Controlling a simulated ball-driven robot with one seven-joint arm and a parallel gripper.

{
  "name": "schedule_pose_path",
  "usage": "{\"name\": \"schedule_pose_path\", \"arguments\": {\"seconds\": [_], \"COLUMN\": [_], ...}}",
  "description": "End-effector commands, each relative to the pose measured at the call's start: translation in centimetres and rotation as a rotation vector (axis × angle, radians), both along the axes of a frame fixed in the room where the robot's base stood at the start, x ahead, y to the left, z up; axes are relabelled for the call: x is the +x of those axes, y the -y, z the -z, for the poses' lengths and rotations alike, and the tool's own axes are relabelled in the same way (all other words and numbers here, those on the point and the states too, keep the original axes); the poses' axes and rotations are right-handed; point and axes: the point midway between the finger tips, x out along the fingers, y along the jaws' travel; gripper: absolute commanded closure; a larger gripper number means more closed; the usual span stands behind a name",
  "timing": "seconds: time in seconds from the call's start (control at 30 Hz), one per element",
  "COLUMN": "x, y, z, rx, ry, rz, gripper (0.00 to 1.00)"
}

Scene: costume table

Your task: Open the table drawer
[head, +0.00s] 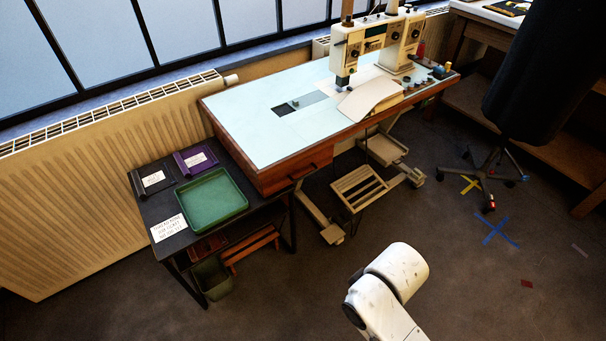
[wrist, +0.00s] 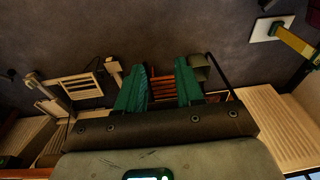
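The table drawer (head: 285,176) is a reddish-brown wooden front under the left end of the sewing table (head: 253,129). A dark handle (head: 304,171) sits on its front. The drawer looks shut, flush with the table's side. My gripper (wrist: 161,72) shows in the wrist view with two teal fingers spread apart and nothing between them. An orange-brown rack (wrist: 163,88) and the floor show beyond the gap. In the head view only a white link of my arm shows, low and right of the drawer; the gripper is out of that frame. I cannot make out the drawer handle in the wrist view.
A black side table (head: 164,208) with a green tray (head: 211,198) stands left of the drawer. A slatted treadle (head: 359,188) is under the sewing table, which carries a sewing machine (head: 372,42). Floor in front is clear.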

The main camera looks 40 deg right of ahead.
Motion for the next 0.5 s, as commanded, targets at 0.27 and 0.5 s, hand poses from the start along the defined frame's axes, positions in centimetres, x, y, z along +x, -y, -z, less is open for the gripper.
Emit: {"name": "schedule_pose_path", "arguments": {"seconds": [0.27, 0.5], "x": [16.7, 26.1], "y": [3.8, 15.1], "z": [7.9, 7.5], "rx": [0.421, 0.819], "ry": [0.467, 0.866], "rz": [0.529, 1.040], "gripper": [0.63, 0.63]}}
